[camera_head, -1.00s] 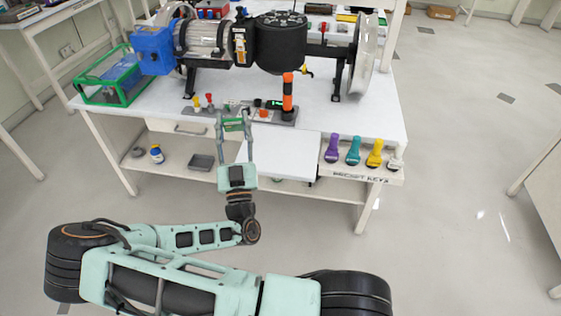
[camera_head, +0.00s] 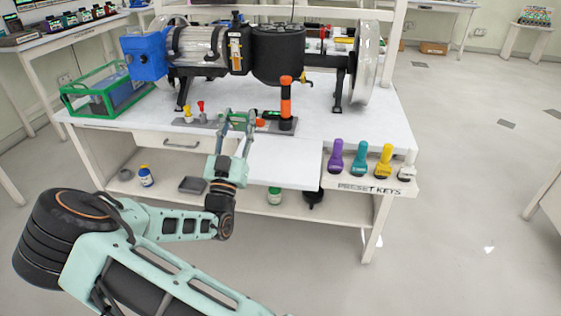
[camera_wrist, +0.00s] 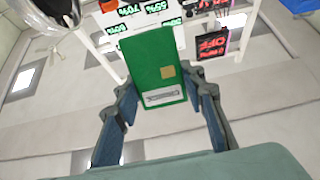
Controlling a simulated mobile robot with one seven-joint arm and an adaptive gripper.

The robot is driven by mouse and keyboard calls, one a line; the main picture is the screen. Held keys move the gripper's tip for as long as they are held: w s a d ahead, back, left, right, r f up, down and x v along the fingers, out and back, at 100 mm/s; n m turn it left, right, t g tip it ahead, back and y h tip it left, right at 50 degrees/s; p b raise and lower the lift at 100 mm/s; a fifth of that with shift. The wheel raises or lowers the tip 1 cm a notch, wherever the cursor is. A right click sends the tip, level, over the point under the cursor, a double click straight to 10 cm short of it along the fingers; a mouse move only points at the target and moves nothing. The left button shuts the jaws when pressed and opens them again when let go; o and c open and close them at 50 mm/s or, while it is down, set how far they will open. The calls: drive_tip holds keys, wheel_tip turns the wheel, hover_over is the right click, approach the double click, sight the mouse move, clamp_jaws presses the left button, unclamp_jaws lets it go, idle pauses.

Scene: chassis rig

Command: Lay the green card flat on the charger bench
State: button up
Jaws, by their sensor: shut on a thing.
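My gripper (camera_head: 238,118) is raised in front of the near workbench in the head view, its fingers pointing up and away. In the wrist view, my gripper (camera_wrist: 158,92) is shut on the green card (camera_wrist: 153,65), a flat green piece with a gold chip square and a pale label. The card sticks out beyond the fingertips; in the head view it is too small to make out clearly. The wrist view shows a white bench with green percent displays (camera_wrist: 155,7) and a red "OFF" display (camera_wrist: 213,44) beyond the card. No bench is clearly labelled as the charger bench.
The near workbench (camera_head: 370,128) carries a motor rig (camera_head: 275,55), a green-framed box (camera_head: 105,92) and an orange-black post (camera_head: 286,103). Preset keys (camera_head: 360,160) stand at its right front. A left bench (camera_head: 60,38) holds several small units. Floor at right (camera_head: 470,190) is clear.

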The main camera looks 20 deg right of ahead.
drive_tip(key=s+d+f, duration=0.1)
drive_tip(key=d+f, duration=0.1)
drive_tip(key=d, duration=0.1)
drive_tip(key=s+d+f+b, duration=0.1)
drive_tip(key=d+f, duration=0.2)
drive_tip(key=s+d+f+b, duration=0.1)
drive_tip(key=s+d+f, duration=0.1)
drive_tip(key=d+f, duration=0.1)
drive_tip(key=shift+d, duration=0.45)
drive_tip(key=shift+s+d+f+b, duration=0.15)
drive_tip(key=shift+d+f+b, duration=0.1)
drive_tip(key=shift+f+b, duration=0.1)
drive_tip(key=shift+d+f+b, duration=0.2)
drive_tip(key=shift+f+b, duration=0.2)
drive_tip(key=shift+f, duration=1.25)
drive_tip(key=shift+s, duration=0.1)
drive_tip(key=shift+f+b, duration=0.3)
drive_tip(key=o, duration=0.8)
drive_tip(key=shift+r, duration=0.1)
drive_tip(key=shift+o, duration=0.2)
drive_tip(key=shift+r, duration=0.15)
